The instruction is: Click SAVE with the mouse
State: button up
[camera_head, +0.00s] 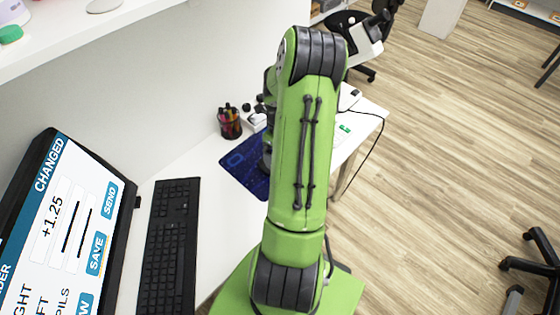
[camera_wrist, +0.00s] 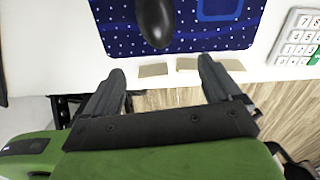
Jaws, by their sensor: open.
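A tilted monitor stands at the left in the head view, and its screen shows a blue SAVE button (camera_head: 96,254) below a SEND button (camera_head: 109,199). The black mouse (camera_wrist: 155,20) lies on a dark blue patterned mouse pad (camera_wrist: 215,38) in the wrist view, cut off by the top edge. The pad also shows in the head view (camera_head: 241,163), partly behind my green arm. My gripper (camera_wrist: 162,72) is open and empty, its two fingers apart, at the desk's edge in the wrist view. The mouse is ahead of the fingers, between their lines, and apart from them.
A black keyboard (camera_head: 169,245) lies between monitor and pad. A pen cup (camera_head: 229,124) stands by the wall beyond the pad. A calculator (camera_wrist: 298,38) lies right of the pad in the wrist view. A shelf (camera_head: 75,38) overhangs at upper left. Wooden floor (camera_head: 440,170) is open at right.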

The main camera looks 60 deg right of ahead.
notch_tip(320, 180, up, 6)
jog(key=shift+p, duration=0.4)
jog(key=shift+r, duration=0.1)
jog(key=w+a+r+n+t+h, duration=0.1)
jog(key=w+a+r+n, duration=0.2)
jog(key=a+r+n, duration=0.35)
jog(key=w+a+r+n+h, duration=0.1)
jog(key=w+a+r+n, duration=0.1)
jog(key=a+r+n, duration=0.5)
jog(key=s+a+r+n+t, duration=0.1)
jog(key=s+a+r+n, duration=0.1)
jog(key=a+n, duration=0.4)
jog(key=s+a+r+n+t+y, duration=0.1)
jog(key=s+a+n, duration=0.3)
jog(key=n, duration=0.5)
jog(key=s+a+r+n+t+y, duration=0.1)
jog(key=s+a+r+n+t, duration=0.1)
jog(key=a+n, duration=0.6)
jog(key=shift+s+a+r+n+t, duration=0.35)
jog(key=shift+s+a+r, duration=0.15)
jog(key=shift+s, duration=0.45)
